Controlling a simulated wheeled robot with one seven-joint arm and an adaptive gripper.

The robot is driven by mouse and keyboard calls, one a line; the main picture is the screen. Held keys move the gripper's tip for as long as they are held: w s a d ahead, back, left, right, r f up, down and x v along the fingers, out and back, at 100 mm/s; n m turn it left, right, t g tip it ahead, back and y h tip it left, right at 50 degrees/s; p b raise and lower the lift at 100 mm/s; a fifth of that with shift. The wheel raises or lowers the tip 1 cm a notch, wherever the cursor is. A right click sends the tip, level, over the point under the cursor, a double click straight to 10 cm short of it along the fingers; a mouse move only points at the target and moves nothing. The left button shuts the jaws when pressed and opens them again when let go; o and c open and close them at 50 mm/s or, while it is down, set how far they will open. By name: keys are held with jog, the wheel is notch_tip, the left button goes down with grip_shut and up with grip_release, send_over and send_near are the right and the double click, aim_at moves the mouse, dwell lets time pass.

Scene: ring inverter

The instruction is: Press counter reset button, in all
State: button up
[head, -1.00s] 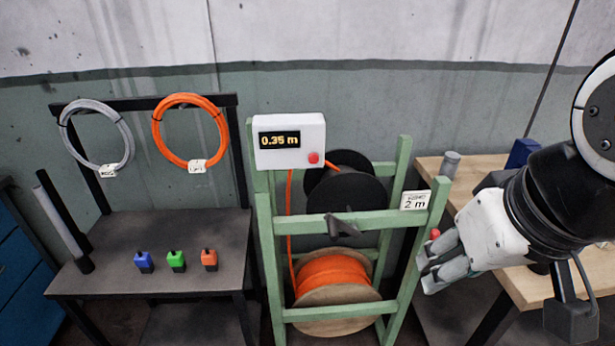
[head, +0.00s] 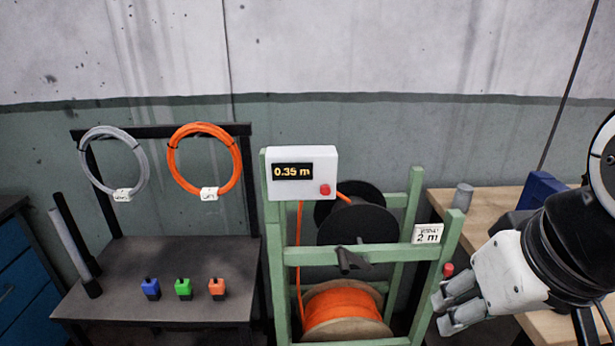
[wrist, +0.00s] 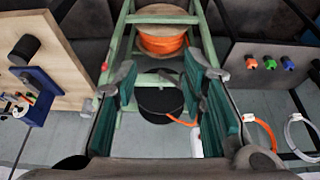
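The white counter box (head: 302,173) is mounted at the top left of the green frame. Its display (head: 292,171) reads 0.35 m, and the red button (head: 325,190) is at its lower right. My gripper (head: 440,314) is at the right of the head view, apart from the box and to the right of the frame. In the wrist view my gripper (wrist: 160,95) has its two fingers wide apart with nothing between them. Part of the white box (wrist: 196,142) shows in the wrist view behind a finger; its button is hidden there.
The green frame (head: 275,270) holds a black reel (head: 355,222) with a crank (head: 350,260) and an orange cable spool (head: 342,305). A dark table (head: 130,270) with coloured blocks stands left. A wooden bench (head: 480,205) stands right. A red knob (head: 448,269) is near my gripper.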

grip_shut()
dwell(1.1)
